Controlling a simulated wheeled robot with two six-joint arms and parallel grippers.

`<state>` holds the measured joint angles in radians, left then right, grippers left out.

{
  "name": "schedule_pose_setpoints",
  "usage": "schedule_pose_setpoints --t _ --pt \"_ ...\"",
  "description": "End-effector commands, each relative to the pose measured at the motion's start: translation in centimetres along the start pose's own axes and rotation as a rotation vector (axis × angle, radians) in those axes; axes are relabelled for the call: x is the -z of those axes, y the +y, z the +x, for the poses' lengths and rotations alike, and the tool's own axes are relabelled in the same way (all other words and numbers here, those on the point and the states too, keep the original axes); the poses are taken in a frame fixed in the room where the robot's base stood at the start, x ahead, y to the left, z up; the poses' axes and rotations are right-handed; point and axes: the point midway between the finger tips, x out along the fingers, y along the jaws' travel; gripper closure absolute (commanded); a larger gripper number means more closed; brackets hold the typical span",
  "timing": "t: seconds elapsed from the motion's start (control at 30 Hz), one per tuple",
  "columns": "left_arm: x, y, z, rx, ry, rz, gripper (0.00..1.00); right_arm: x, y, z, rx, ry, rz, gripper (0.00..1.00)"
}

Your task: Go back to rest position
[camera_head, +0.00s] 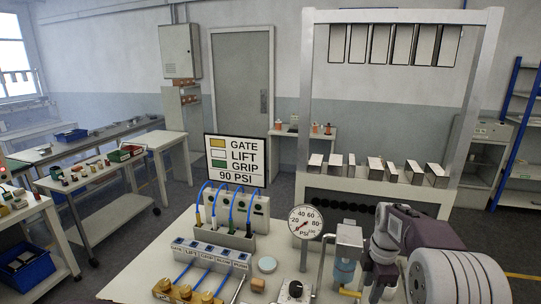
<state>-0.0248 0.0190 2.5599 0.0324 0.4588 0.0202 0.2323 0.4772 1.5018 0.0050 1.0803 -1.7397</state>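My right gripper (378,282) is at the lower right, beside the blue-bowled filter unit on the workbench (135,270). My own wrist and the picture edge hide much of it, so I cannot tell whether its fingers are open or shut. My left gripper is not in view. A block labelled GATE, LIFT and GRIP (210,256) lies on the bench, with brass fittings (187,292) and blue hoses in front. Behind it, blue hoses (232,212) run into a grey connector block (238,240).
A sign (236,158) reads GATE, LIFT, GRIP, 90 PSI. A pressure gauge (305,222), filter unit (346,262), black knob (295,289), round pale disc (267,264) and small tan block (258,284) crowd the bench. A tall frame (308,100) stands behind. The bench's left side is bare.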

Motion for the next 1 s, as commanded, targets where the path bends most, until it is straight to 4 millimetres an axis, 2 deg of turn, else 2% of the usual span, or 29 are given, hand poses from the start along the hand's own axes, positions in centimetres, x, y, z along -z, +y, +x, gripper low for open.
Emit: schedule_pose_setpoints --t 0.03,0.1,0.17,0.2,0.27,0.3,0.4,0.43,0.5,0.63,1.0 --pt "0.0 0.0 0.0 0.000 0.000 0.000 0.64 2.4 -1.8 -0.4 0.000 0.006 0.020 0.62" --pt "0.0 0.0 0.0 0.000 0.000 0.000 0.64 5.2 -4.6 -0.3 0.001 0.014 0.106 0.62" --pt "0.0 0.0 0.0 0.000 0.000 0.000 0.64 7.2 -7.7 0.1 0.004 0.021 0.220 0.62" --pt "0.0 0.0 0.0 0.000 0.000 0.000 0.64 8.3 -9.9 0.7 0.006 0.024 0.322 0.62" --pt "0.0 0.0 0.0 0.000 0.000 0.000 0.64 9.4 -13.8 1.9 0.016 0.026 0.519 0.62" --pt "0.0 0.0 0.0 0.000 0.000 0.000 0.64 9.8 -16.1 2.9 0.024 0.025 0.671 0.62" --pt "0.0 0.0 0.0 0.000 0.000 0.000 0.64 9.5 -20.3 5.2 0.045 0.010 1.044 0.62" --pt "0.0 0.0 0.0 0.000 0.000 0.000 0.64 9.4 -20.9 5.7 0.049 0.005 1.138 0.62" --pt "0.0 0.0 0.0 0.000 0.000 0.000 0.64 9.3 -21.1 6.2 0.034 0.015 1.317 0.62" --pt "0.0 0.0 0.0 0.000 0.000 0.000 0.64 9.4 -20.0 6.2 0.006 0.044 1.498 0.62" --pt "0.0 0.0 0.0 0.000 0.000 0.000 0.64 9.4 -20.0 6.2 0.008 0.043 1.532 0.62"
